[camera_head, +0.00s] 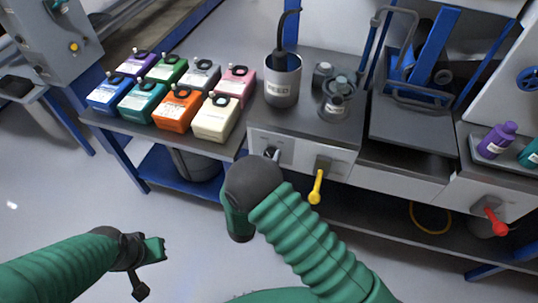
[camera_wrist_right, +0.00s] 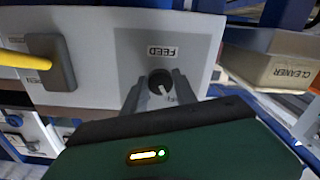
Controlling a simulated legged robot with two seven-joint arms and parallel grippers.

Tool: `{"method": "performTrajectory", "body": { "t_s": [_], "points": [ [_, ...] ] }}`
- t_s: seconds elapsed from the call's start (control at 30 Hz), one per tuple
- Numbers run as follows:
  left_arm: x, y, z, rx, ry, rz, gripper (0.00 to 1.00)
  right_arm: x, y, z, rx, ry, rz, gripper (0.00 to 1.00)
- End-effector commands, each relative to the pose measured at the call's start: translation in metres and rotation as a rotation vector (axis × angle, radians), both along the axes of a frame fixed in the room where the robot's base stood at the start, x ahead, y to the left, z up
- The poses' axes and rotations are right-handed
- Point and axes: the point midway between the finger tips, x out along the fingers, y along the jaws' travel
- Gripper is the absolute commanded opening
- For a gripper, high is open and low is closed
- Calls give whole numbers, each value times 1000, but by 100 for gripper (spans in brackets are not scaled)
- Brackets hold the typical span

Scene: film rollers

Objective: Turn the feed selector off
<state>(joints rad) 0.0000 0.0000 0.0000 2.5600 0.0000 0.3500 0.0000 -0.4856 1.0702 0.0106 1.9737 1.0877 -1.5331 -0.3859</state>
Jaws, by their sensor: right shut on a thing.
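The feed selector (camera_wrist_right: 159,83) is a dark round knob with a pale pointer, on a grey plate labelled FEED in the right wrist view. In the head view the plate (camera_head: 285,148) is on the front of the bench, partly hidden behind my right arm. My right gripper (camera_wrist_right: 160,88) has its two grey fingers on either side of the knob and is shut on it.
A yellow lever (camera_head: 317,187) sticks out right of the selector, and a red lever (camera_head: 495,221) is farther right. Several coloured containers (camera_head: 177,108) stand on the bench at left. A metal canister (camera_head: 282,80) stands above the selector. The floor at left is free.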

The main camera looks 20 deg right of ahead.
Motion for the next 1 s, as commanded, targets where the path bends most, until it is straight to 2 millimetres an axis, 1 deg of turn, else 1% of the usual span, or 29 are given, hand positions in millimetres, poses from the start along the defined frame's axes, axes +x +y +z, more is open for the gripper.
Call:
{"method": "performTrajectory", "body": {
  "t_s": [0.03,0.5,0.53,0.67,0.7,1.0],
  "points": [
    [0,0,2,0,0,0,0,2,1,3,-7,-3,3,0],
    [0,0,2,0,0,0,0,2,1,3,-18,4,4,0],
    [0,0,2,0,0,0,0,2,1,3,-18,4,4,36],
    [0,0,2,0,0,0,0,2,1,2,-17,5,4,53],
    [0,0,2,0,0,0,0,1,1,2,-17,7,3,55],
    [0,0,2,0,0,0,0,1,0,1,-16,8,2,55]
  ]
}}
